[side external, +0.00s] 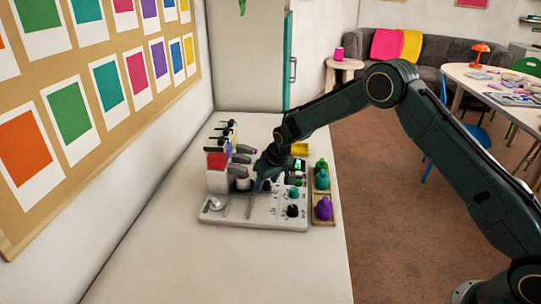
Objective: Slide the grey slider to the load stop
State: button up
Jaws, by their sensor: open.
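A pale grey control board (265,219) lies on the white table, with slots and knobs on its top. I cannot pick out the grey slider or the load stop for certain; my gripper hides part of the board. A round silvery-grey knob (216,203) sits at the board's near left corner. My gripper (262,184) is low over the middle of the board, beside an upright unit with a red block (216,160) on it. Its jaws are open; the fingertips are small and dark, and I cannot tell whether they touch anything.
A teal knob (293,193) and a black knob (292,210) stand at the board's right. Beside it, wooden trays hold a purple piece (323,208) and a teal piece (321,179). A yellow bin (299,149) is behind. The near table (215,265) is clear; a wall is left.

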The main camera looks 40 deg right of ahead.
grip_shut()
jog(key=shift+s+a, duration=3.2)
jog(key=shift+a, duration=0.05)
jog(key=shift+c, duration=0.4)
grip_release()
jog(key=shift+a, duration=0.1)
jog(key=shift+o, duration=0.4)
jog(key=shift+r, duration=0.1)
